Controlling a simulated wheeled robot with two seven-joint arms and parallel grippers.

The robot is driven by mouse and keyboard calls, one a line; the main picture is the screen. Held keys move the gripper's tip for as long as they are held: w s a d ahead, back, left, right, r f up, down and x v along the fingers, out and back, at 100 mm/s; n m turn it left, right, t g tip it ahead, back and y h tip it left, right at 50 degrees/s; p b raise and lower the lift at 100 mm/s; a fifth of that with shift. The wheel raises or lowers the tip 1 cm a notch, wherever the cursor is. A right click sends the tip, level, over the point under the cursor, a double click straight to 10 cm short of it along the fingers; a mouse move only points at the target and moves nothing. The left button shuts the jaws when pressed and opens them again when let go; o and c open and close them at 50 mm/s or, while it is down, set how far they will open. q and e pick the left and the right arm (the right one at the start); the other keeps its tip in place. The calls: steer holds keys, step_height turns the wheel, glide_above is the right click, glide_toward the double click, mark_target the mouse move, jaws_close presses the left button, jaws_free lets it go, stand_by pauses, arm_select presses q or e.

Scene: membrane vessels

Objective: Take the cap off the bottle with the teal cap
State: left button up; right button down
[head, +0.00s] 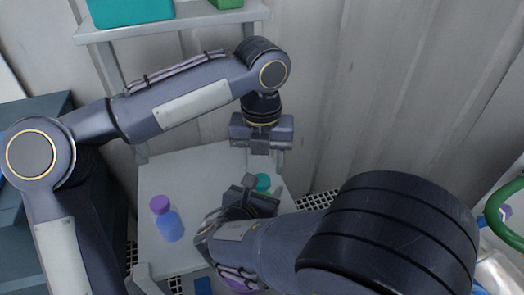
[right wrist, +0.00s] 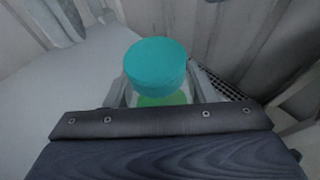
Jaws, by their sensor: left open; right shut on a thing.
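The bottle's teal cap (head: 263,182) shows just past my right gripper in the head view, near the right edge of the grey table (head: 190,175). In the right wrist view the teal cap (right wrist: 155,66) sits on top of the bottle, whose green content (right wrist: 165,100) shows below it. My right gripper (right wrist: 160,92) is shut on the bottle, one finger on each side beneath the cap. Most of the bottle is hidden behind the gripper. My left gripper (head: 262,148) is open and empty, pointing down above and behind the teal cap, apart from it.
A blue bottle with a purple cap (head: 160,205) stands on the table to the left. A shelf (head: 180,25) with a teal box (head: 130,10) is at the back. Corrugated wall panels rise close behind and to the right. A green ring-shaped thing (head: 490,222) is at the far right.

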mark_target(262, 179)
arm_select(q)
steer(key=shift+f, duration=2.15)
steer(key=shift+c, duration=0.2)
steer(key=c, duration=1)
steer(key=shift+o, duration=0.2)
steer(key=n, duration=0.3)
steer(key=o, duration=1.1)
steer(key=shift+r, duration=0.1)
